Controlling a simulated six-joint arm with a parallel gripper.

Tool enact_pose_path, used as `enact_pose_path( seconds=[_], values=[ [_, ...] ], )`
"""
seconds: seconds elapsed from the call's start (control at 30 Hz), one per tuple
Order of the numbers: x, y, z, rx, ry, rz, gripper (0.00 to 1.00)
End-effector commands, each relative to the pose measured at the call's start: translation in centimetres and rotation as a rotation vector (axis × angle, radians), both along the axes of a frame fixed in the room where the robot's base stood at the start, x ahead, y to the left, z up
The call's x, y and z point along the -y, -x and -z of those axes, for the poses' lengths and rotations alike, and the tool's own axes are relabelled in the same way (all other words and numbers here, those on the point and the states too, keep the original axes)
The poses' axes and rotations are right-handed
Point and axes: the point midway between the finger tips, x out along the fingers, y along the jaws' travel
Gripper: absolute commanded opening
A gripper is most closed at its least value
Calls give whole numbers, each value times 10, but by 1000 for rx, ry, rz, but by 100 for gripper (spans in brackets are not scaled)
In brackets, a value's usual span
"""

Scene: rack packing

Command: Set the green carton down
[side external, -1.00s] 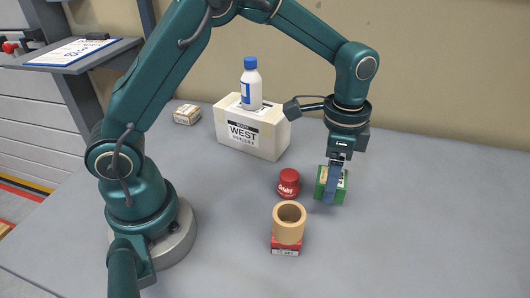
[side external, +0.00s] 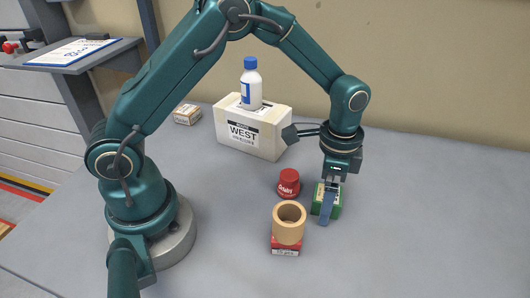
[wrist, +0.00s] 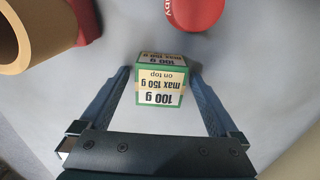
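The green carton (side external: 336,203) sits on the grey table, right of the red-capped jar and behind and right of the tan ring. In the wrist view its labelled face (wrist: 160,88) reads 100 g and max 150 g. My gripper (side external: 330,203) is down around the carton, one finger on each side. In the wrist view the gripper (wrist: 159,72) is open, with a narrow gap showing beside the carton at the left finger; the right gap is smaller. In the side view the near finger hides part of the carton.
A red jar (side external: 288,183) stands close left of the carton. A tan ring (side external: 289,232) rests on a red box (side external: 285,249) at front left. A white WEST box (side external: 262,138) carries a white bottle (side external: 251,90). A small carton (side external: 187,115) lies behind. The table's right side is clear.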

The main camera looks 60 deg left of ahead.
Motion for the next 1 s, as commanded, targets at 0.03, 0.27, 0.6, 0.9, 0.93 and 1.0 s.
enact_pose_path(
  seconds=[0.03, 0.27, 0.6, 0.9, 0.93, 1.0],
  values=[
    [0, 0, 0, 0, 0, 0, 97],
    [0, 0, -4, 2, 1, 0, 97],
    [0, -2, -66, 9, 2, 0, 97],
    [0, -1, -114, 4, 1, 0, 97],
    [0, -1, -116, 2, 1, 0, 97],
    [0, 0, -121, 2, 1, -1, 97]
  ],
)
